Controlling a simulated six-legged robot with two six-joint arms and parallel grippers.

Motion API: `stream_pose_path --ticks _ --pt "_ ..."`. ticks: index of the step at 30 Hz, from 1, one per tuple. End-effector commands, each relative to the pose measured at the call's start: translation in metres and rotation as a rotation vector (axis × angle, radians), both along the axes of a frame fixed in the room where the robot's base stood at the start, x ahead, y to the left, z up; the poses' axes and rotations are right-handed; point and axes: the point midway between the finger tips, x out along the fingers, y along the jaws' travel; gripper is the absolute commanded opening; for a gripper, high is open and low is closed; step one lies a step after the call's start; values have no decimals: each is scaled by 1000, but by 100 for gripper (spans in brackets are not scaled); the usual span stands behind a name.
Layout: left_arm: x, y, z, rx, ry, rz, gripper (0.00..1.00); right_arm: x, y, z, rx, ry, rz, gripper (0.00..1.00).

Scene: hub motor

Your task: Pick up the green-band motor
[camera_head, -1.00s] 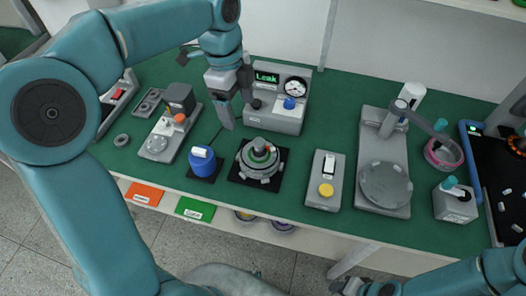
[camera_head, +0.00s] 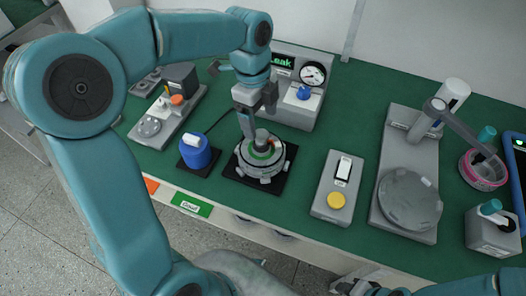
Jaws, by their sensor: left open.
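The green-band motor (camera_head: 261,155) is a round grey hub with a green ring and a dark-topped post at its centre. It sits on a black square pad (camera_head: 236,172) on the green table. My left gripper (camera_head: 250,130) is open, pointing down just above the motor's back left part, with a finger close to the central post. I cannot tell whether it touches. My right gripper (camera_head: 352,283) shows only partly at the bottom edge, far from the motor, and its jaws are unclear.
A blue cylinder (camera_head: 196,154) stands left of the motor. The Leak gauge box (camera_head: 296,100) is behind it. A switch box with a yellow button (camera_head: 336,200) is to the right, then a stand with a round plate (camera_head: 409,200). Green table between them is bare.

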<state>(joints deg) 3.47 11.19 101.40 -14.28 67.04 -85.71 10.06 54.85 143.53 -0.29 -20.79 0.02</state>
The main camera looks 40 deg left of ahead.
Motion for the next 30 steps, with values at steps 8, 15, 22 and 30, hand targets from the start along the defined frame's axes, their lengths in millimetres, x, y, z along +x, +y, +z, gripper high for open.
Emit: stream_pose_path --ticks 8,15,22,30 --pt "1 -4 -35 -1 0 0 80 0 0 -3 0 0 0 43" --pt "5 -1 -68 -1 4 1 80 0 0 -1 0 0 0 43" --pt "7 -4 -87 -1 -1 0 80 0 0 -2 0 0 0 43" --pt "7 -4 -87 -1 -1 0 47 0 0 -2 0 0 0 43"
